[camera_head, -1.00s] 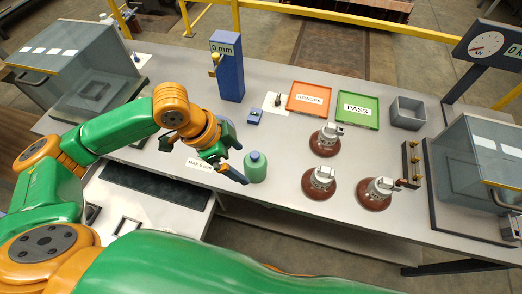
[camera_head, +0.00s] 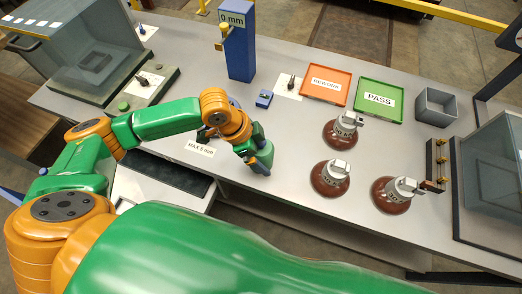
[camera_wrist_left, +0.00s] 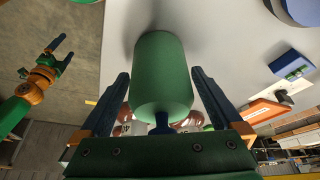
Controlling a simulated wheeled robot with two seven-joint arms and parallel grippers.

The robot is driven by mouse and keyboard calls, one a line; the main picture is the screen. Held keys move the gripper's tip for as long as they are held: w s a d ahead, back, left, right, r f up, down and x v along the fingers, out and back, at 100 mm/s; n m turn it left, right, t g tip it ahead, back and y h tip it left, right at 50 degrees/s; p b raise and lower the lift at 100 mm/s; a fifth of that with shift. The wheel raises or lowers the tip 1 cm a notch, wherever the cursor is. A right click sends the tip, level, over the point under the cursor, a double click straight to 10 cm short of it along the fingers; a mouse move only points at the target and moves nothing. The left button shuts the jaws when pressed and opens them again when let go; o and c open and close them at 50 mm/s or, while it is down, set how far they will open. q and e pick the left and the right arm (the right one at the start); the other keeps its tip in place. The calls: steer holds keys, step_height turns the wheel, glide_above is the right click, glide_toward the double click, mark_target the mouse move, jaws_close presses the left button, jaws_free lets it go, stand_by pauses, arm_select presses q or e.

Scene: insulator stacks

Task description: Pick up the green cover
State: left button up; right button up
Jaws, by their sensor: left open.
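The green cover (camera_wrist_left: 162,75) is a rounded green cylinder standing on the grey table, with a small dark blue neck or knob at its near end in the left wrist view. My left gripper (camera_wrist_left: 160,95) is open, with one dark blue finger on each side of the cover and visible gaps to it. In the head view my left gripper (camera_head: 262,148) is over the table and hides the cover there. My right gripper (camera_wrist_left: 42,58) shows at the left of the left wrist view, fingers apart and empty, away from the cover.
Brown insulators (camera_head: 342,130) stand to the right of my left gripper. Behind are the orange REWORK tray (camera_head: 326,85), green PASS tray (camera_head: 378,99), a grey bin (camera_head: 436,106) and a blue gauge post (camera_head: 239,52). A "MAX 5 mm" label (camera_head: 199,147) lies near my left wrist.

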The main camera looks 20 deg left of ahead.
arm_select(q)
steer(key=c, duration=1.2)
